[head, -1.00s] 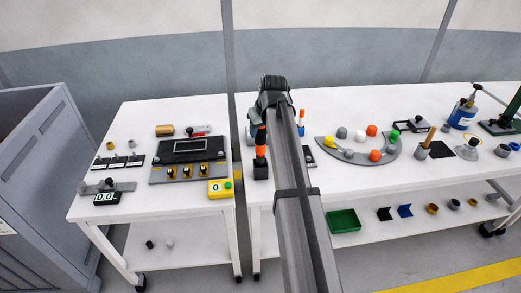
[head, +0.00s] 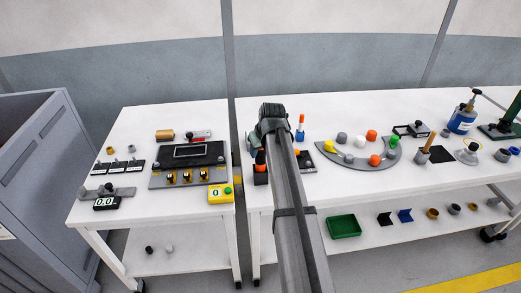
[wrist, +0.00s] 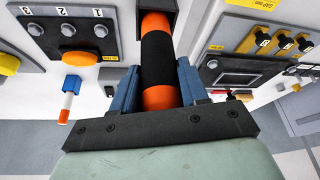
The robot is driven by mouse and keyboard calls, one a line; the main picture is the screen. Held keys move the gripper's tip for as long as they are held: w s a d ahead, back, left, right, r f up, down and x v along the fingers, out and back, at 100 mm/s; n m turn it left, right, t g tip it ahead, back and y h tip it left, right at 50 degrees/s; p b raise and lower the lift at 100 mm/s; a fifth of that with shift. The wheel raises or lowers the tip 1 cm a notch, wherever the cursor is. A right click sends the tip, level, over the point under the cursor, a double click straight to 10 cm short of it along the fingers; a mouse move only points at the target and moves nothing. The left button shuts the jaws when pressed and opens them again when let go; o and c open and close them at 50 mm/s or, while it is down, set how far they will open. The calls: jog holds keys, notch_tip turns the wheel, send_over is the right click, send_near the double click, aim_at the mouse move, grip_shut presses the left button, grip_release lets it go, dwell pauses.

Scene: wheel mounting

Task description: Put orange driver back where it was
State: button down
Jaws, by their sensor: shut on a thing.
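The orange driver (wrist: 156,62), with a black band around its orange handle, stands between the blue fingers of my gripper (wrist: 160,68) in the wrist view. My gripper is shut on it. In the head view the driver (head: 260,167) shows low and upright, just left of my arm, directly above a small black holder (head: 261,180) near the left end of the right-hand table. Its lower end is hidden there, so I cannot tell how deep it sits in the holder. My fingers are mostly hidden by my arm in the head view.
A blue-and-orange upright piece (head: 300,128) stands just right of my arm. A grey curved tray (head: 361,164) with coloured knobs lies further right. The left table (head: 137,137) carries a panel (head: 187,165) and a yellow box (head: 220,193). A narrow gap separates the tables.

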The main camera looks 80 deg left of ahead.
jog(key=c, duration=0.6)
grip_release()
jog(key=v, duration=1.2)
jog(key=shift+r, duration=0.1)
jog(key=shift+w, duration=0.1)
